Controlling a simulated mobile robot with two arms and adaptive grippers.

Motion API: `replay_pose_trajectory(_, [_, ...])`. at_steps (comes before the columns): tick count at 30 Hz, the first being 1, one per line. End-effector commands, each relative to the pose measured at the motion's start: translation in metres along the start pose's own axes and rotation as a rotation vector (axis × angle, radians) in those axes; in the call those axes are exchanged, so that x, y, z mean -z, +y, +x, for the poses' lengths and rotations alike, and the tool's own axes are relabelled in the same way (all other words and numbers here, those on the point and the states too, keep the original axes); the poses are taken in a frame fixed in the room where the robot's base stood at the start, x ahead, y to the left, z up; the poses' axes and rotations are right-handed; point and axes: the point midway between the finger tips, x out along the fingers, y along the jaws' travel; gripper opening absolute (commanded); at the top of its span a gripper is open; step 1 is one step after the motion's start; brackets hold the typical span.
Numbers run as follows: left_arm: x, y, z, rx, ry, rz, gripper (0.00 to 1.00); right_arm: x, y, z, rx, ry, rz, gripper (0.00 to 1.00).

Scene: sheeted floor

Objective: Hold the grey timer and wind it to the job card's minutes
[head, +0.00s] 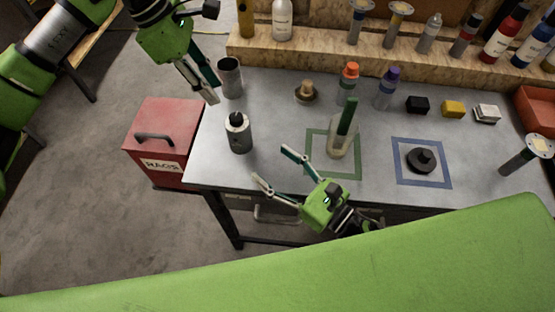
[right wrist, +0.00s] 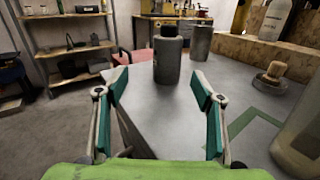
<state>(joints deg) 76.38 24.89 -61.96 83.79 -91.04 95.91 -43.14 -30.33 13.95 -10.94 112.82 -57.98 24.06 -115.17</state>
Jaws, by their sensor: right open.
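A grey cylinder with a black top (head: 238,132) stands upright near the table's left edge; it is the likeliest grey timer, but no dial marks are legible. It also shows in the right wrist view (right wrist: 168,58), ahead of and between the fingertips. My right gripper (head: 270,163) is open and empty, to the right of and nearer than the cylinder; it also shows in the right wrist view (right wrist: 158,85). My left gripper (head: 216,95) is above the table's back left, left of a grey cup (head: 229,78); its opening is unclear. I cannot make out a job card.
A pale container with a green stick (head: 341,141) stands in a green taped square. A black knobbed disc (head: 422,160) sits in a blue taped square. A red rags bin (head: 160,165) is left of the table.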

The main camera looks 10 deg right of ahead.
Motion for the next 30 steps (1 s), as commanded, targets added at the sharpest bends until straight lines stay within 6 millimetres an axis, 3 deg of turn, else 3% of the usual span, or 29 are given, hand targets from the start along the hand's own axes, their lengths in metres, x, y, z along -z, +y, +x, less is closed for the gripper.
replay_pose_trajectory(3, [0.000, 0.000, 0.000, 0.000, 0.000, 0.000, 0.28, 0.004, -0.013, 0.008, 0.014, 0.016, -0.033, 0.62])
replay_pose_trajectory(8, [0.000, 0.000, 0.000, 0.000, 0.000, 0.000, 0.28, 0.006, -0.017, 0.021, 0.018, 0.019, -0.042, 0.62])
replay_pose_trajectory(24, [0.000, 0.000, 0.000, 0.000, 0.000, 0.000, 0.28, 0.007, -0.018, 0.119, 0.017, 0.018, -0.040, 0.62])
replay_pose_trajectory(30, [0.000, 0.000, 0.000, 0.000, 0.000, 0.000, 0.28, 0.008, -0.018, 0.141, 0.018, 0.020, -0.038, 0.62])
